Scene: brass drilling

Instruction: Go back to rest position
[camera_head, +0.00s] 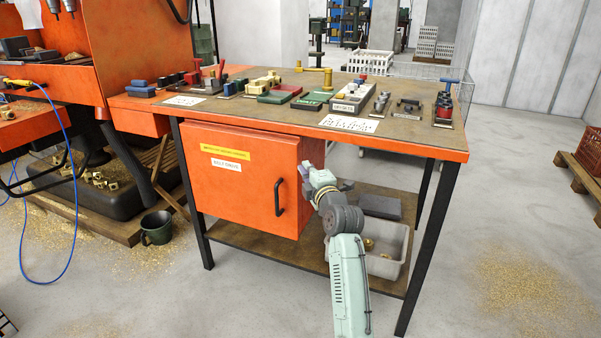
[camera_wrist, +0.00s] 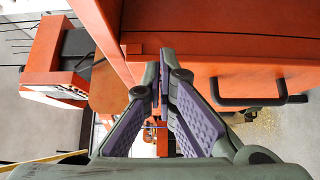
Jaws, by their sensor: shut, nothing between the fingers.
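My gripper (camera_wrist: 160,75) is shut and empty; its two purple-padded fingers meet near the middle of the wrist view. In the head view my arm reaches up from the bottom. Its wrist end (camera_head: 318,180) is just right of the orange cabinet's door, below the tabletop edge. The orange cabinet (camera_head: 240,190) hangs under the workbench and its door looks closed. Its black handle (camera_head: 279,197) is left of my gripper and apart from it. The handle also shows in the wrist view (camera_wrist: 250,101), to the right of the fingers.
The orange-edged workbench (camera_head: 420,141) carries several tools and parts. A grey bin (camera_head: 393,270) stands on its lower shelf, partly behind my arm. A dark bucket (camera_head: 157,228) stands on the floor at left, near a blue hose (camera_head: 73,215). Floor at right is mostly clear, with scattered chips.

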